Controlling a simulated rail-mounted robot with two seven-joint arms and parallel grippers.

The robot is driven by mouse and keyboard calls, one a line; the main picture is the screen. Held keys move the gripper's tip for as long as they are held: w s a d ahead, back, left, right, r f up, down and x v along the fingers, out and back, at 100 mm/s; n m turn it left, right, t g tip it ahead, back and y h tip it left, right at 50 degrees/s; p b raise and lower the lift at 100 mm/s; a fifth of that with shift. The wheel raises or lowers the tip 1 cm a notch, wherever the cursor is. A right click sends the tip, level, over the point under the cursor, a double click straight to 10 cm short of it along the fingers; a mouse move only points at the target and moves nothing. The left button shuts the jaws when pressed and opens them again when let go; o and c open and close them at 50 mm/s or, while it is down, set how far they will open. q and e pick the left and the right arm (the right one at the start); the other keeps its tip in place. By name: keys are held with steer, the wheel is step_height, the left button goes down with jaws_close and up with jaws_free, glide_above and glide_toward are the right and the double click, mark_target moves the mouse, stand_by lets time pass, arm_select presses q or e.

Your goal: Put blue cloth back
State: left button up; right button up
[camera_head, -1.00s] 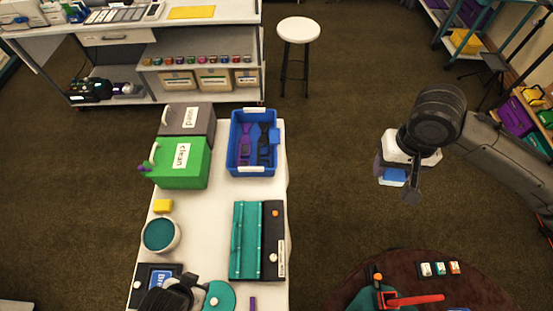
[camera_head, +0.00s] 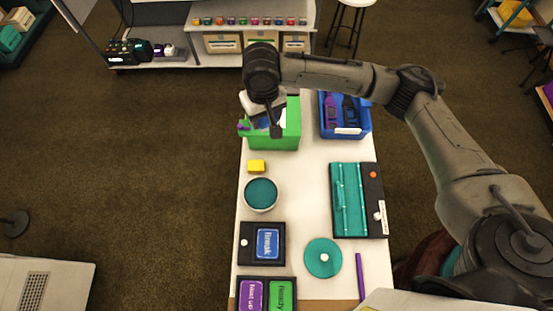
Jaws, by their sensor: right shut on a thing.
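My right gripper (camera_head: 268,122) is over the green box (camera_head: 286,135), covering much of it and its label. It is shut on the blue cloth (camera_head: 263,117), of which only a small dark blue patch shows beside the fingers. I cannot tell whether the cloth touches the box. A small purple thing (camera_head: 243,125) sticks out at the box's left side. My left gripper is not in view.
A blue bin (camera_head: 345,131) with purple and dark items stands right of the green box.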

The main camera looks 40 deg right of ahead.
steer(key=s+d+f+m+b, duration=0.2)
steer(key=s+d+f+m, duration=0.15)
steer(key=d+f, duration=0.65)
steer(key=s+d+f+m+b, duration=0.2)
steer(key=s+d+f, duration=0.3)
steer(key=f, duration=0.9)
steer(key=b, duration=0.2)
glide_above(286, 169)
steer(key=d, duration=0.1)
steer(key=f, duration=0.6)
steer(key=shift+s+f, duration=0.15)
steer(key=shift+s, duration=0.05)
steer(key=shift+w+a+f, duration=0.25)
steer(key=shift+a+f, duration=0.1)
steer(key=shift+a, duration=0.25)
step_height(286, 169, down, 3)
steer(key=shift+f+b, duration=0.15)
steer(key=shift+b, duration=0.35)
steer(key=shift+f, duration=0.3)
steer(key=shift+f, duration=0.2)
